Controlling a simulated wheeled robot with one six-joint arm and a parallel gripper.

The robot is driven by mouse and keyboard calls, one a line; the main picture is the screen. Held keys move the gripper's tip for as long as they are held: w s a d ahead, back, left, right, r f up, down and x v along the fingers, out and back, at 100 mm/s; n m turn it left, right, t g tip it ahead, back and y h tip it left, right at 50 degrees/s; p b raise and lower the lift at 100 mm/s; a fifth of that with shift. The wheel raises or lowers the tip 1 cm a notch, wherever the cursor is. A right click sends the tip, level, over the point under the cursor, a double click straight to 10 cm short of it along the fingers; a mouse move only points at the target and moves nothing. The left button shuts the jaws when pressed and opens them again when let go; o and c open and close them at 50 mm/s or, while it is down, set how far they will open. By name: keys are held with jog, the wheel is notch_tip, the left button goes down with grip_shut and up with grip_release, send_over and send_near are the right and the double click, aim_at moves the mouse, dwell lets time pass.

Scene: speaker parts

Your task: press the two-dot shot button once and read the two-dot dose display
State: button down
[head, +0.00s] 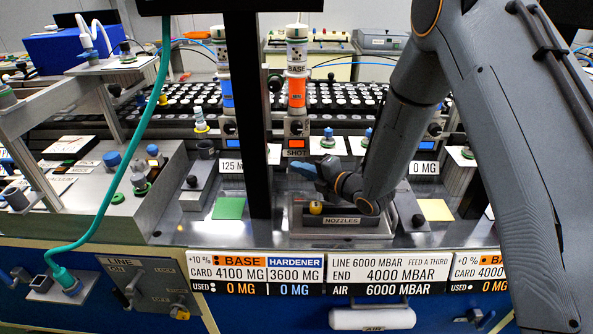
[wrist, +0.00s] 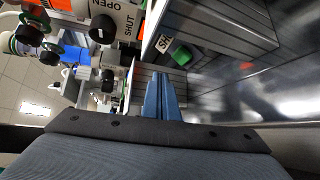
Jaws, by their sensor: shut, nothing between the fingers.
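My gripper (head: 303,172) has blue fingers, shut and empty, in front of the middle station in the head view. In the wrist view the shut fingers (wrist: 162,85) point at a grey block just ahead; I cannot tell whether they touch it. A SHOT label (head: 296,153) sits just above the fingers, under an orange lit patch (head: 296,143). A display reads "125 M" (head: 230,166), the rest hidden by a black post. Another reads 0 MG (head: 424,168).
The black post (head: 246,110) stands left of my gripper. A NOZZLES tray (head: 342,221) lies below my wrist. OPEN/SHUT valve parts (wrist: 117,20) are close by in the wrist view. A green hose (head: 150,130) hangs at the left.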

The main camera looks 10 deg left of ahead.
jog(key=shift+w+a+f+b, duration=0.25)
jog(key=shift+w+f+b, duration=0.6)
jog(key=shift+w, duration=0.25)
dwell(1.3)
jog(key=shift+w+a+f+b, duration=0.1)
jog(key=shift+w+f+b, duration=0.05)
jog(key=shift+w+b, duration=0.3)
jog(key=shift+w+f+b, duration=0.3)
jog(key=shift+b, duration=0.2)
dwell(0.6)
jog(key=shift+s+r, duration=0.1)
dwell(0.4)
jog(key=shift+s+r+p, duration=0.45)
jog(key=shift+s+p, duration=0.05)
jog(key=shift+s, duration=0.15)
jog(key=shift+s+d+r+p, duration=0.2)
jog(key=shift+s+r+p, duration=0.25)
jog(key=shift+s, duration=0.2)
jog(key=shift+s+d+r+p, duration=0.2)
jog(key=shift+s+r+p, duration=0.15)
jog(key=shift+s+r, duration=0.25)
jog(key=shift+s+d+r+p, duration=0.2)
jog(key=shift+s+r+p, duration=0.2)
jog(key=shift+s, duration=0.35)
